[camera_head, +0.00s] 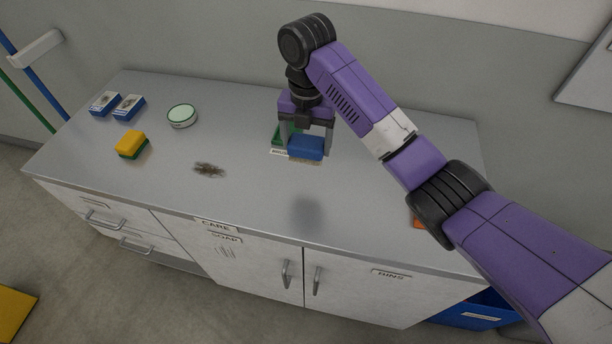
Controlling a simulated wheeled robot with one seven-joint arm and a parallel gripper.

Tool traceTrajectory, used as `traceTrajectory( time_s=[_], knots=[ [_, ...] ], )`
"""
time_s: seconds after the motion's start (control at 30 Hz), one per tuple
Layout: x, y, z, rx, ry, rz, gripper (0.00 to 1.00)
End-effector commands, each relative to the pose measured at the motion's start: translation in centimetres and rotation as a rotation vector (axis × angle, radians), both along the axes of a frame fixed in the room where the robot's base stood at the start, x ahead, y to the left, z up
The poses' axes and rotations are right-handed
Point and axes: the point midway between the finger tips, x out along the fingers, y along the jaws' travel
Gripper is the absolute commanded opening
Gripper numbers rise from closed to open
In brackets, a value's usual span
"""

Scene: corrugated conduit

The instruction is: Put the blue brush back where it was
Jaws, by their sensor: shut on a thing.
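The blue brush (306,147) has a blue block top and a pale bristle edge below. My gripper (307,138) points down over the back middle of the counter and is shut on the blue brush. A green object (279,137) with a small white label (279,152) is just behind and left of the brush, partly hidden by a finger. I cannot tell whether the brush touches the counter or the green object.
An orange thing (416,222) is partly behind my arm. The front middle is clear.

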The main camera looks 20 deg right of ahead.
Motion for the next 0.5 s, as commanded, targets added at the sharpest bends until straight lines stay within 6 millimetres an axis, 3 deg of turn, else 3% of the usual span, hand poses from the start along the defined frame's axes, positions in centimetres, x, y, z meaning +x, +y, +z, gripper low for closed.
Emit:
traceTrajectory(
  time_s=[0.03, 0.1, 0.5],
  knots=[
    [-0.1, 0.2, -2.2, 0.004, 0.002, 0.001, 0.39],
    [-0.1, 0.2, -3.7, 0.003, 0.003, 0.001, 0.39],
    [0.0, 0.0, -7.6, 0.0, 0.001, -0.001, 0.39]
  ],
)
